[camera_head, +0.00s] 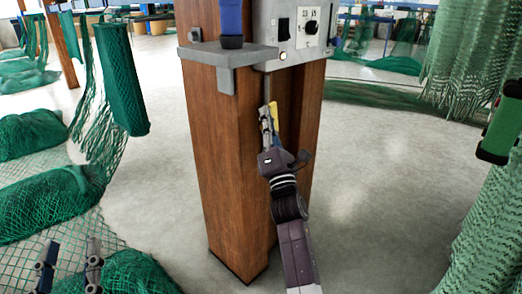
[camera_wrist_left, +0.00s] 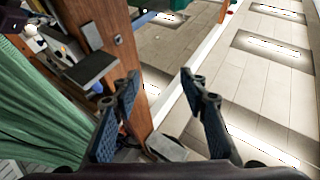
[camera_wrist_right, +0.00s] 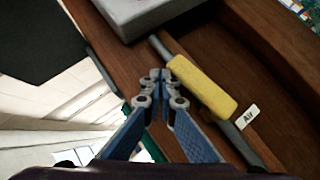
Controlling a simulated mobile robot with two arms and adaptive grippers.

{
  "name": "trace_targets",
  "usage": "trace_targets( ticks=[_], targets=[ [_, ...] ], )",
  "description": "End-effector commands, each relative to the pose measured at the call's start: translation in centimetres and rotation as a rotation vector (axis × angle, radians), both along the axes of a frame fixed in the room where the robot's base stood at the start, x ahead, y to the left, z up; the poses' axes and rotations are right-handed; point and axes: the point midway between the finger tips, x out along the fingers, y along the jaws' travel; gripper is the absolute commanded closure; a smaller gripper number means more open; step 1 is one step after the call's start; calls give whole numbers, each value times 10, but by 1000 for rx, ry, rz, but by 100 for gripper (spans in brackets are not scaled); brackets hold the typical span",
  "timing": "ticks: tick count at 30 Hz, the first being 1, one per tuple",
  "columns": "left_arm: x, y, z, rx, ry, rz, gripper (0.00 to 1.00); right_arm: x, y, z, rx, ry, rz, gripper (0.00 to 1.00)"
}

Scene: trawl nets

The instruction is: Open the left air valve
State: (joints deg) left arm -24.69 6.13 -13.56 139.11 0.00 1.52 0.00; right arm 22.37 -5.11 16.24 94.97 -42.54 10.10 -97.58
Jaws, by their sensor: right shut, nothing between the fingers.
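The air valve has a yellow handle (camera_wrist_right: 202,88) lying along a grey pipe (camera_wrist_right: 255,150), with a white "Air" label (camera_wrist_right: 246,116) beside it in the right wrist view. In the head view the yellow handle (camera_head: 275,116) shows on the wooden post, below the grey control box. My right gripper (camera_wrist_right: 161,90) is shut and empty, its fingertips close beside the handle's upper end; I cannot tell if they touch. It also shows in the head view (camera_head: 268,112). My left gripper (camera_head: 68,256) is open and empty at the lower left, away from the valve; it shows in the left wrist view (camera_wrist_left: 160,85).
The wooden post (camera_head: 225,170) carries a grey shelf (camera_head: 222,54) and a control box (camera_head: 288,22) with a dial. Green nets (camera_head: 40,205) lie and hang at left, and more nets (camera_head: 478,50) hang at right. Bare floor (camera_head: 385,150) lies right of the post.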

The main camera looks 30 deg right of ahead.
Motion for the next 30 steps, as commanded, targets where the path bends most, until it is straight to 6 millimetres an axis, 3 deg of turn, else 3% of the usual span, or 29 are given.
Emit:
trace_targets(
  ticks=[10,30],
  targets=[
    [10,1,-27,36,130,8,60,4,-9,7,-1,-1,1,100],
    [11,1,-32,41,147,9,60,4,-11,8,-2,-1,1,100]
  ],
)
